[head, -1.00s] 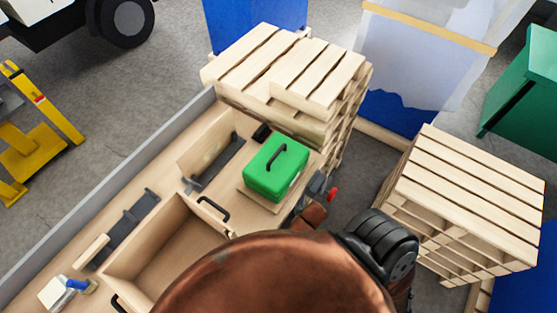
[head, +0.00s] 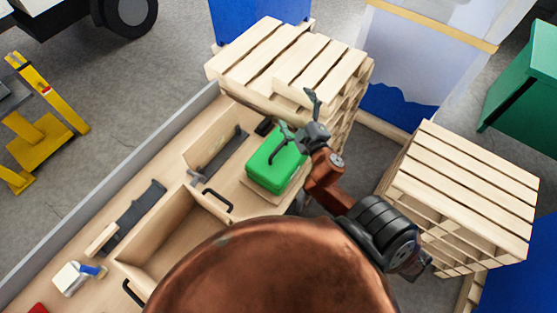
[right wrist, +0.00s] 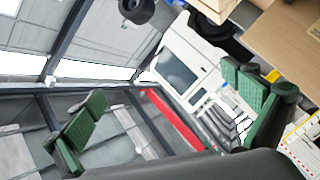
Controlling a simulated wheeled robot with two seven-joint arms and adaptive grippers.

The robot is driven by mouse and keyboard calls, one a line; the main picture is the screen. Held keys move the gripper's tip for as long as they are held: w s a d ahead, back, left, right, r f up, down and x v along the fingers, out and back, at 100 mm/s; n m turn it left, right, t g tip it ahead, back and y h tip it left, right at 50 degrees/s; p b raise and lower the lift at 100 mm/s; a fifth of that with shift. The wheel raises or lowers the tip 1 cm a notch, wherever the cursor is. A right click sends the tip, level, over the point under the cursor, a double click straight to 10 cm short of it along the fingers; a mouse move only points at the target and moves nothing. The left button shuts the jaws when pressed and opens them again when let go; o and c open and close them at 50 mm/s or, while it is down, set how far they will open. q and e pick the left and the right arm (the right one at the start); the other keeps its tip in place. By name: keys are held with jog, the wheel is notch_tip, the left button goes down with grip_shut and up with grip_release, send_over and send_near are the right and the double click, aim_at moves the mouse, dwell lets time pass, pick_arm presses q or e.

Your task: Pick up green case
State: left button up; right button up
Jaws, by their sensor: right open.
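The green case (head: 272,172), a box with a dark handle on top, sits on a thin board on the wooden bench in the head view. My right gripper (head: 298,117) is open and empty, its fingers spread, at the upper right of the case. It overlaps the case's upper right corner in the picture; I cannot tell the exact height between them. In the right wrist view the open fingers (right wrist: 165,105) with green pads have nothing between them, and the case does not show. My left gripper is not in view.
An open wooden tray (head: 165,250) with dark handles lies left of the case on the bench (head: 60,245). Dark metal brackets (head: 222,155) stand nearby. Stacked pallets (head: 290,65) rise just behind the case. Another pallet stack (head: 465,190) stands on the right.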

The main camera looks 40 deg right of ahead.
jog(key=w+a+r+n+t+y, duration=0.3)
jog(key=a+r+n+y, duration=0.85)
jog(key=a+n, duration=0.4)
jog(key=s+a+f+n+g+y, duration=0.2)
jog(key=a+f+n+g+y, duration=0.4)
jog(key=n, duration=0.4)
jog(key=n+g+h, duration=0.7)
jog(key=g+h, duration=0.2)
jog(key=h, duration=0.2)
send_over(279, 148)
jog(key=s+d, duration=0.1)
jog(key=s, duration=0.2)
notch_tip(279, 148, down, 19)
jog(key=shift+m+p+x, duration=0.25)
jog(key=shift+p+x, duration=0.1)
jog(key=shift+x, duration=0.5)
jog(key=p+x, duration=0.1)
jog(key=x, duration=0.3)
jog(key=shift+w+a+p, duration=0.15)
jog(key=shift+w+p, duration=0.05)
jog(key=shift+p, duration=0.15)
jog(key=shift+w+f, duration=0.15)
jog(key=shift+f, duration=0.3)
jog(key=c, duration=1.9)
jog(key=shift+w+r, duration=0.15)
jog(key=shift+r, duration=0.05)
